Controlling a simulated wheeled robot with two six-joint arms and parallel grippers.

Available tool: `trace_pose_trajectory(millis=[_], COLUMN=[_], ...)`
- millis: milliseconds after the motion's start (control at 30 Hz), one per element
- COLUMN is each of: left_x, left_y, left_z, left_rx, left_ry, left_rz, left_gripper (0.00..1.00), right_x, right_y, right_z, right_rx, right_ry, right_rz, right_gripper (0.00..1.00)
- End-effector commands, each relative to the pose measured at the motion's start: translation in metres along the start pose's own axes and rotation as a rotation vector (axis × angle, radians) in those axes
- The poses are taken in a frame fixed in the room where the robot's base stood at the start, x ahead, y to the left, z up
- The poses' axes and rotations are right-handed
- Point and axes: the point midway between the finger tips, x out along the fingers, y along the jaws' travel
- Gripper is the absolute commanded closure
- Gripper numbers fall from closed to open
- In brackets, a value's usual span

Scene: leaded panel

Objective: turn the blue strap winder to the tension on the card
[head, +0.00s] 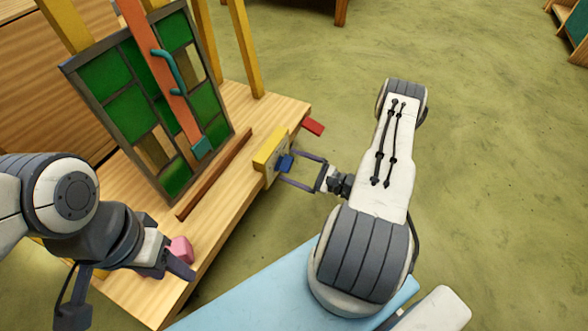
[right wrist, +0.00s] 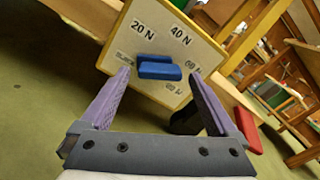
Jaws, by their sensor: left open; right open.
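The blue strap winder (head: 286,163) is a small blue bar on the face of a yellow-edged plate (head: 268,150) at the bench edge. In the right wrist view the winder (right wrist: 160,68) lies roughly level across the picture. The plate (right wrist: 188,50) around it reads 20 N and 40 N above; labels at lower right look like 60 N and 80 N, and one at left is unreadable. My right gripper (right wrist: 160,73) is open, its purple fingers either side of the winder, with gaps visible. My left gripper (head: 130,298) is open at the bench's near left end.
A leaded panel with green panes (head: 128,88) leans on the wooden bench (head: 222,195), crossed by an orange strap (head: 165,70) with a teal handle (head: 172,72). A pink block (head: 181,249) is beside my left gripper. A red piece (head: 313,127) sticks out past the plate.

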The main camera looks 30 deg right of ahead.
Motion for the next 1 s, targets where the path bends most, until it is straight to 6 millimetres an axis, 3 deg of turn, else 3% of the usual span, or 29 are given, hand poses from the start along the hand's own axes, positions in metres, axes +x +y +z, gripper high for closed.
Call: trace_pose_trajectory(millis=[267,300,500,533,1000], left_x=[0.001,0.001,0.001,0.001,-0.012], left_y=[0.0,0.0,0.0,0.0,0.001], left_z=[0.0,0.0,0.0,0.0,-0.001], left_rx=[0.0,0.0,0.0,0.0,0.0], left_ry=[0.0,0.0,0.0,0.0,0.0], left_rz=[0.0,0.0,0.0,0.0,0.0], left_gripper=[0.5,0.5,0.5,0.5,0.5], right_x=[0.002,0.002,0.002,0.002,0.001], right_y=[0.0,0.0,-0.001,-0.001,-0.001], right_z=[0.001,0.001,0.0,0.0,0.002], right_rx=[0.001,0.001,0.0,0.0,0.126], right_ry=[0.0,0.0,0.0,0.001,0.002], right_rz=[0.0,0.0,-0.001,-0.001,-0.002], right_gripper=[0.05,0.09,0.85,0.91,0.91])
